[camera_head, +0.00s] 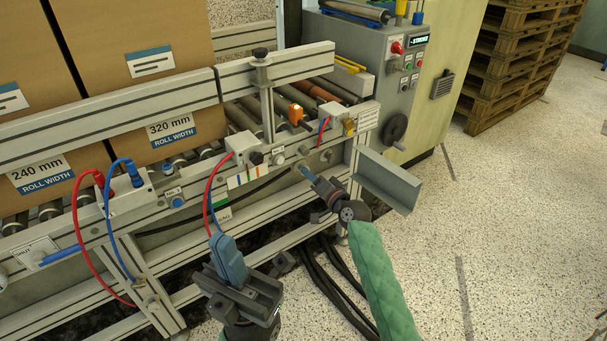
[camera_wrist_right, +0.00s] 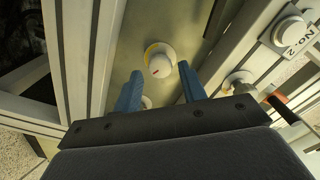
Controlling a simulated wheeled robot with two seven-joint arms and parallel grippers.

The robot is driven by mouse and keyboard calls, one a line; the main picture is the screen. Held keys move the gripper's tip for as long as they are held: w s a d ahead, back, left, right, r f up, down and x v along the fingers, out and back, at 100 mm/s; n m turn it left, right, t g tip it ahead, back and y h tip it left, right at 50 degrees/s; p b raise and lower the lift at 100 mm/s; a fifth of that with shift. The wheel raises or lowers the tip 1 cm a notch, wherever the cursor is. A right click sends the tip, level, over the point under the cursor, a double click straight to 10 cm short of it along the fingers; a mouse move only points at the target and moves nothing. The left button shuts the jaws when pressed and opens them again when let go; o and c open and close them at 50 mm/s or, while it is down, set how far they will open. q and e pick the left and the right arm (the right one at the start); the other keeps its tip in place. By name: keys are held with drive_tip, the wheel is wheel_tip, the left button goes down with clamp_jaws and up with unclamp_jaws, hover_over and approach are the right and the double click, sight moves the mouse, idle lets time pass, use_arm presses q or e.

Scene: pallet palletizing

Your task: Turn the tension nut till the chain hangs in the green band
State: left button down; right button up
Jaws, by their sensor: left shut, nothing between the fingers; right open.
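In the right wrist view a pale round knob with a red mark and a yellow ring, likely the tension nut (camera_wrist_right: 160,63), sits on a metal plate. The blue fingers of my right gripper (camera_wrist_right: 162,88) are apart, one on each side below it; I cannot tell if they touch. In the head view my right gripper (camera_head: 304,173) is at the conveyor's side frame. My left gripper (camera_head: 221,240) is shut and empty, in front of the frame.
Large cartons (camera_head: 130,45) stand on the conveyor rollers at the left. Red and blue cables (camera_head: 80,225) loop along the frame. A metal angle guard (camera_head: 390,180) stands right of my right gripper. A control cabinet (camera_head: 385,75) and stacked pallets (camera_head: 520,55) are behind; floor is open at right.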

drive_tip(key=shift+n, duration=0.8)
drive_tip(key=shift+w+a, duration=0.1)
drive_tip(key=shift+x, duration=1.1)
